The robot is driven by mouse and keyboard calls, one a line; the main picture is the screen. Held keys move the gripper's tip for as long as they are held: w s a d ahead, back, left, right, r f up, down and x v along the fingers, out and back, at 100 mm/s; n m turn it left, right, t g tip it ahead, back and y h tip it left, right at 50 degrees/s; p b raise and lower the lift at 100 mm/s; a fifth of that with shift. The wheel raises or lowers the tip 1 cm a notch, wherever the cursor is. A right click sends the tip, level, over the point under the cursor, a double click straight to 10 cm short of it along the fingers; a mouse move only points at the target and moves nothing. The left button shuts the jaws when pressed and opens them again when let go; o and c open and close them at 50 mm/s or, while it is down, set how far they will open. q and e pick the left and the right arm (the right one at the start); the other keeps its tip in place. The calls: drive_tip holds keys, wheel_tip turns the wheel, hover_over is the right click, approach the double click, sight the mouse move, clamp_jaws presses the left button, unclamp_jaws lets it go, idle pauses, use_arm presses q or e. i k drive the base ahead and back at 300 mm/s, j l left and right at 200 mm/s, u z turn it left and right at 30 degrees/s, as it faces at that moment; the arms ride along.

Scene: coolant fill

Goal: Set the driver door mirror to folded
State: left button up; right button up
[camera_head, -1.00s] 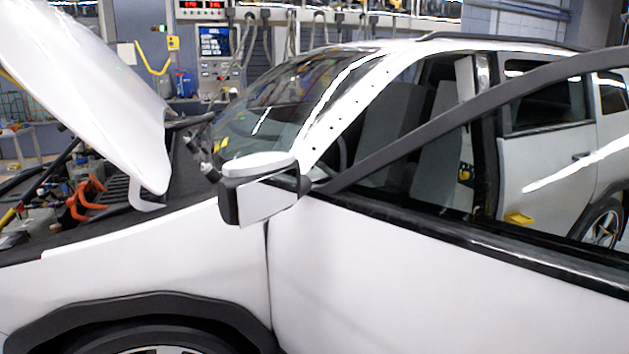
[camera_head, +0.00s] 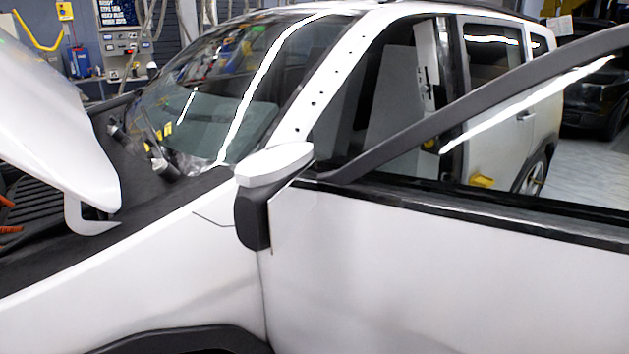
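The driver door mirror (camera_head: 262,193) has a white cap and a dark housing. It stands at the front corner of the driver door (camera_head: 440,275), near the middle of the camera_head view. The edge of its glass side shows at its right, seen almost edge-on. I cannot tell for sure whether it stands out or is folded. The driver door stands open, with its dark window frame slanting up to the right. Neither of my grippers is in view.
The raised white hood (camera_head: 50,130) fills the left side over the engine bay. The windshield (camera_head: 225,100) lies behind the mirror. A workshop wall with a control panel (camera_head: 118,42) is at the back. A dark car (camera_head: 597,85) stands at the far right.

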sight(265, 215)
drive_tip(key=i+j+z, duration=0.15)
drive_tip(key=j+z, duration=0.25)
drive_tip(key=j, duration=0.25)
drive_tip(key=j+z, duration=0.4)
drive_tip(key=j, duration=0.25)
drive_tip(key=i+j, duration=0.15)
drive_tip(key=i, duration=0.15)
drive_tip(key=i+j, duration=0.1)
drive_tip(key=i, duration=0.15)
